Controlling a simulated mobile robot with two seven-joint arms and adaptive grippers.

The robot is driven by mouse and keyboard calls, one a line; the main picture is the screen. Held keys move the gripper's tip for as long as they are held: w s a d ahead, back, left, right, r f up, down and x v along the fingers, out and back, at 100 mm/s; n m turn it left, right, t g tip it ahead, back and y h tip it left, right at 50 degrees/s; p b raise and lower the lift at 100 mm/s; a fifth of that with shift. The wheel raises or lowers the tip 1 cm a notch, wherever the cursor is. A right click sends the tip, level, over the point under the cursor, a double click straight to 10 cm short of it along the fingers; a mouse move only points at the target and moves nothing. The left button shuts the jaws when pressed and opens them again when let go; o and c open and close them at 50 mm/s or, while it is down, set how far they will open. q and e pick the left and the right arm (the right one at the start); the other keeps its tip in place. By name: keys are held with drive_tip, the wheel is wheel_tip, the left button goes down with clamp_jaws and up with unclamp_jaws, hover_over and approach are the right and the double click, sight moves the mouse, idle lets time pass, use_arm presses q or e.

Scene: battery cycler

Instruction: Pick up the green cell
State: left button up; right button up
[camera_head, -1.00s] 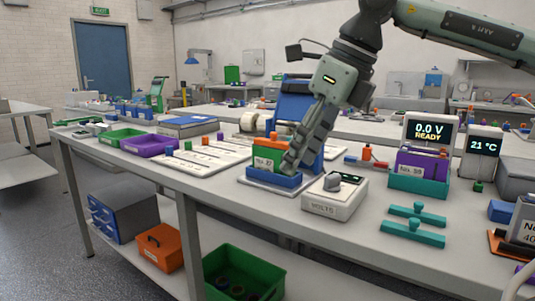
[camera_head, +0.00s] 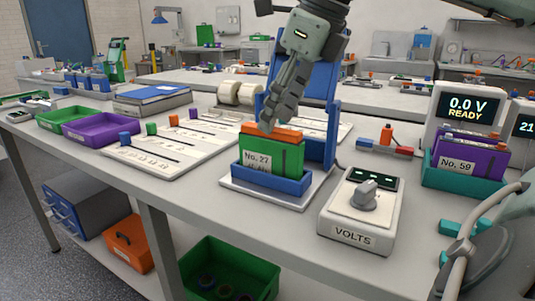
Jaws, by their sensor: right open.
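The green cell (camera_head: 272,155) has an orange top and a white label reading "No. 27". It stands upright in a blue holder (camera_head: 262,182) on a pale base plate, in front of a taller blue frame (camera_head: 331,127). My right gripper (camera_head: 268,122) points down over the cell from above, with its fingertips at or just above the orange top. It is open; whether the fingers touch the cell or straddle it I cannot tell.
A white VOLTS meter with a knob (camera_head: 363,207) stands close right of the holder. Purple cells (camera_head: 470,157) sit in a teal holder (camera_head: 455,181) by a display reading 0.0 V. A white slotted board (camera_head: 160,150) and green and purple trays lie left.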

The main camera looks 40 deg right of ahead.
sight(276, 129)
drive_tip(key=x, duration=0.7)
drive_tip(key=shift+s+d, duration=0.1)
drive_tip(key=shift+d, duration=0.3)
clamp_jaws()
drive_tip(key=shift+r, duration=0.15)
